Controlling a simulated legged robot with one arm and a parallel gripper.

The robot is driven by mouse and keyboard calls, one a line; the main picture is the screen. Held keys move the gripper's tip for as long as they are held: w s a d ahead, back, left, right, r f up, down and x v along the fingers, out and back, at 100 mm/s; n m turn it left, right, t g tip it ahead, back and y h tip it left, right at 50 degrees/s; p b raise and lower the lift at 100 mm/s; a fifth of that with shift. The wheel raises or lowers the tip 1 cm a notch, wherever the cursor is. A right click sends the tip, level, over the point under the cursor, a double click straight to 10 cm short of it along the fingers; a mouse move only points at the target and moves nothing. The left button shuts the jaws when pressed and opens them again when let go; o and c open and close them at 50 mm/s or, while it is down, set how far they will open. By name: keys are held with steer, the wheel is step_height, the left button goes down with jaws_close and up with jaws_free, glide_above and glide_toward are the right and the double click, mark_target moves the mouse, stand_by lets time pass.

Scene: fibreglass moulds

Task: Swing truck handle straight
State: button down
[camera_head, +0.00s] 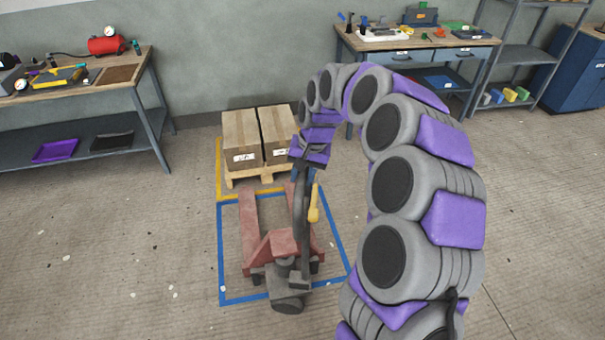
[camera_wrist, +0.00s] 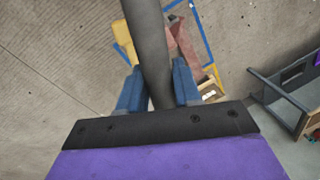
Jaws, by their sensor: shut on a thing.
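The pallet truck (camera_head: 275,243) is red with a dark grey pump and wheel at its near end. It stands inside a blue taped rectangle, its forks toward the pallet. Its dark handle (camera_head: 300,225) rises from the pump, roughly upright in the picture, and its upper end is partly hidden by my gripper (camera_head: 303,177). In the wrist view the handle (camera_wrist: 150,45) runs between the two blue fingers of my gripper (camera_wrist: 158,80), which is shut on it. A yellow part (camera_head: 315,205) shows beside the handle on its right.
A wooden pallet (camera_head: 240,176) with two cardboard boxes (camera_head: 241,137) stands beyond the forks, beside yellow tape. A workbench (camera_head: 140,95) is at left, another (camera_head: 415,50) at the back, and a grey shelf (camera_head: 515,60) at back right. The floor around the blue tape (camera_head: 222,275) is clear.

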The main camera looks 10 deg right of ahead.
steer(key=shift+s+a+f, duration=0.1)
steer(key=shift+s, duration=0.05)
stand_by(0.3)
steer(key=a+m, duration=0.1)
steer(key=a+m+p, duration=0.1)
steer(key=a+m, duration=0.1)
steer(key=shift+s+a, duration=0.2)
steer(key=shift+s, duration=0.15)
steer(key=a+m+p, duration=0.1)
steer(key=a+m, duration=0.2)
steer(key=shift+a+t+p, duration=0.2)
steer(key=shift+t+p, duration=0.2)
steer(key=shift+h, duration=0.3)
